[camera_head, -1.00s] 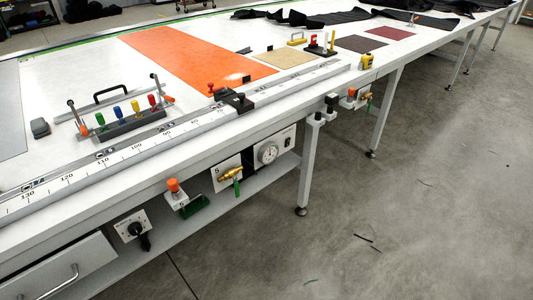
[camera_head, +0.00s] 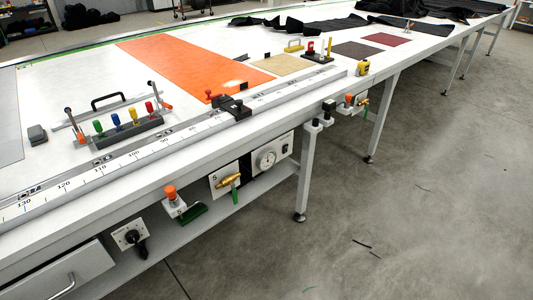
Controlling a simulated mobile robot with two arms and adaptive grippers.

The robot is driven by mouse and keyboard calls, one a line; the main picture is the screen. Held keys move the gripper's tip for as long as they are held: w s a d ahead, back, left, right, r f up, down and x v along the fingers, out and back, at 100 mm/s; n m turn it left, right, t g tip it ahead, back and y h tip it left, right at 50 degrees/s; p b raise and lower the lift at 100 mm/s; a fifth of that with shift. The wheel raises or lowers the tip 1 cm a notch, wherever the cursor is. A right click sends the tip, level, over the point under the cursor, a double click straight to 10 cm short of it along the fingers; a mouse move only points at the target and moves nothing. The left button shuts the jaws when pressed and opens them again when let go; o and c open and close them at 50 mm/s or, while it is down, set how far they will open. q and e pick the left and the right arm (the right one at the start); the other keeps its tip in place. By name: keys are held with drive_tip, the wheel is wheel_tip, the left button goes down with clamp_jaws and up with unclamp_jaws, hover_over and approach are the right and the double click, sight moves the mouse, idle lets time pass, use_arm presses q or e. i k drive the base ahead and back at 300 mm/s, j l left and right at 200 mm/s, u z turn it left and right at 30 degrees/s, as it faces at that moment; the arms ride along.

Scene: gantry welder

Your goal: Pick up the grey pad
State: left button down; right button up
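A small dark grey block-like pad (camera_head: 37,134) lies on the white table at the left, beside the rack of coloured knobs. Farther along the table a flat dark grey-brown square (camera_head: 357,49) lies between a beige square and a maroon square. I cannot tell for sure which of the two is the grey pad. Nothing covers either one. Neither of my grippers is in view.
A rack with coloured knobs (camera_head: 128,125) and a black handle (camera_head: 108,100) stand near the small block. A long ruler rail (camera_head: 130,160) runs along the table's front edge. An orange sheet (camera_head: 190,65) lies behind. The floor (camera_head: 430,200) at right is clear except for small scraps.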

sight(38, 135)
drive_tip(key=u, duration=1.5)
drive_tip(key=k+j+u, duration=0.1)
drive_tip(key=u, duration=0.15)
